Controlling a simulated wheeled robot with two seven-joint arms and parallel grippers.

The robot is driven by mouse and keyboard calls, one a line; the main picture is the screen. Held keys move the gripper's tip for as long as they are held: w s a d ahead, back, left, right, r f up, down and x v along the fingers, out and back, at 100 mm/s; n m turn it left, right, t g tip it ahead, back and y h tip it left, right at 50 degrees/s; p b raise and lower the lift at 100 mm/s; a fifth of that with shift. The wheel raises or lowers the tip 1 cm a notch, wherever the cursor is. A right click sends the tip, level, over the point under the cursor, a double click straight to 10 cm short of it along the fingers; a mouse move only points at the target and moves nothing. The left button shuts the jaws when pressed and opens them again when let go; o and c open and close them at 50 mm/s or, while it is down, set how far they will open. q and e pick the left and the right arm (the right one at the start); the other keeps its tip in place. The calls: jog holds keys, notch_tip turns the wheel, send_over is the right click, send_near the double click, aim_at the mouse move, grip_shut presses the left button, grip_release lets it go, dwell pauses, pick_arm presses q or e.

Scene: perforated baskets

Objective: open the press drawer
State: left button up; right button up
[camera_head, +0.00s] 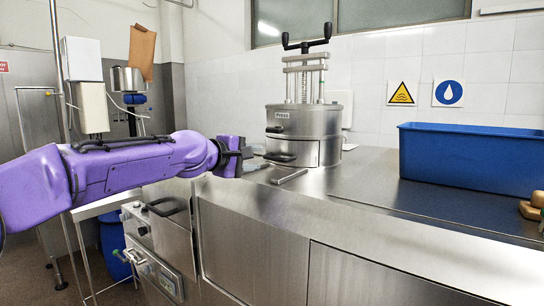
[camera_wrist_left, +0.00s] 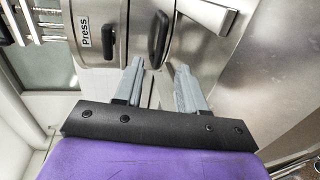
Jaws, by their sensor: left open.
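The press (camera_head: 310,118) is a round steel unit with a screw and black crank handles on top, standing on the steel counter. Its "Press" label also shows in the left wrist view (camera_wrist_left: 84,31). Its lower drawer (camera_head: 304,153) looks shut and has a black handle (camera_head: 280,157). My left gripper (camera_head: 258,161) is just left of this handle, its jaws open and empty. In the left wrist view, the drawer handle (camera_wrist_left: 158,40) lies just beyond the gap between the two grey fingertips (camera_wrist_left: 157,84). I cannot tell whether they touch it. My right gripper is out of view.
A second black handle (camera_head: 275,130) sits higher on the press. A metal bar (camera_head: 290,176) sticks out low beside the drawer. A blue bin (camera_head: 470,158) stands on the right of the counter. The counter (camera_head: 360,185) between them is clear.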

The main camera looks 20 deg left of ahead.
aim_at(274, 159)
pick_arm(q)
jog(key=p+x, duration=0.2)
jog(key=x, duration=0.5)
jog(key=shift+w+p, duration=0.3)
jog(key=shift+w, duration=0.1)
jog(key=shift+w+d+f, duration=0.2)
jog(key=shift+w, duration=0.1)
jog(key=shift+s+r, duration=0.1)
jog(key=shift+s, duration=0.1)
jog(key=shift+w, duration=0.1)
grip_shut()
